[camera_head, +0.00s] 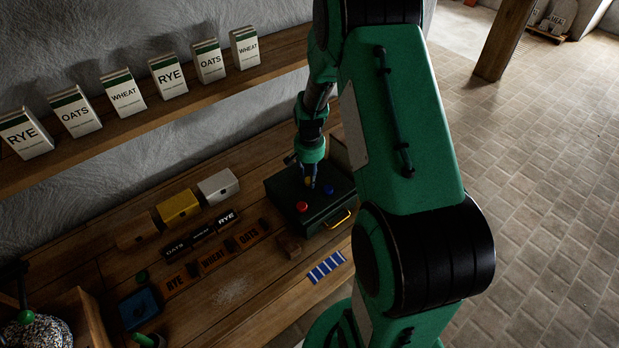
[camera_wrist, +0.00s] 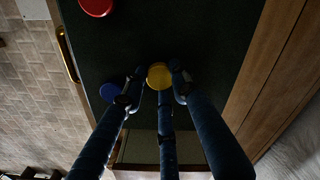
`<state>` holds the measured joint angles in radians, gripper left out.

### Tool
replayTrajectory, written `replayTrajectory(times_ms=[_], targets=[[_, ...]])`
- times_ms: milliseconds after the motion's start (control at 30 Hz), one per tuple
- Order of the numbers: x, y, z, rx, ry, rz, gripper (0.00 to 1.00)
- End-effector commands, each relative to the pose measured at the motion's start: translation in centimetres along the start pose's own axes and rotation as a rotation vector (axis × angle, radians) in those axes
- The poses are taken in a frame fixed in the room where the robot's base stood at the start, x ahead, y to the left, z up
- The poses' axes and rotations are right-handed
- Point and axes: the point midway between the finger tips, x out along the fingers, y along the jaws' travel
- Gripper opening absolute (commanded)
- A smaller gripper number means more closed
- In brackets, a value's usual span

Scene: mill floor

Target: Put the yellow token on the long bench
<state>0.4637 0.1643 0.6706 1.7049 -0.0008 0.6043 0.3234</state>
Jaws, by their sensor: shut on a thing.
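The yellow token (camera_wrist: 159,76) is between my fingertips, over the top of a dark green case; whether it touches the lid I cannot tell. My gripper (camera_head: 309,183) points down and is shut on it; the fingers also show in the wrist view (camera_wrist: 158,88). In the head view only a small bit of the token (camera_head: 308,181) shows between the fingers. The long wooden bench (camera_head: 235,291) runs along the wall, and the case stands on it.
The case (camera_head: 283,190) carries a red token (camera_head: 302,206) and a blue token (camera_head: 328,191). Labelled plates, small boxes (camera_head: 178,207) and a blue tray (camera_head: 139,307) are left. A shelf with cartons hangs above.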

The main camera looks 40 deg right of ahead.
Motion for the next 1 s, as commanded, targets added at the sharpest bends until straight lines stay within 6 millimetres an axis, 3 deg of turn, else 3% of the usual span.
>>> replayTrajectory(times_ms=[133, 167, 233, 667, 1000], targets=[[0.4, 0.0, 0.0, 0.0, 0.0, 0.0, 0.14], [0.3, 0.0, 0.0, 0.0, 0.0, 0.0, 0.33], [0.3, 0.0, 0.0, 0.0, 0.0, 0.0, 0.46], [-0.1, 0.0, 0.0, 0.0, 0.0, 0.0, 0.46], [-3.6, 0.0, 0.0, 0.0, 0.002, -0.001, 0.46]])
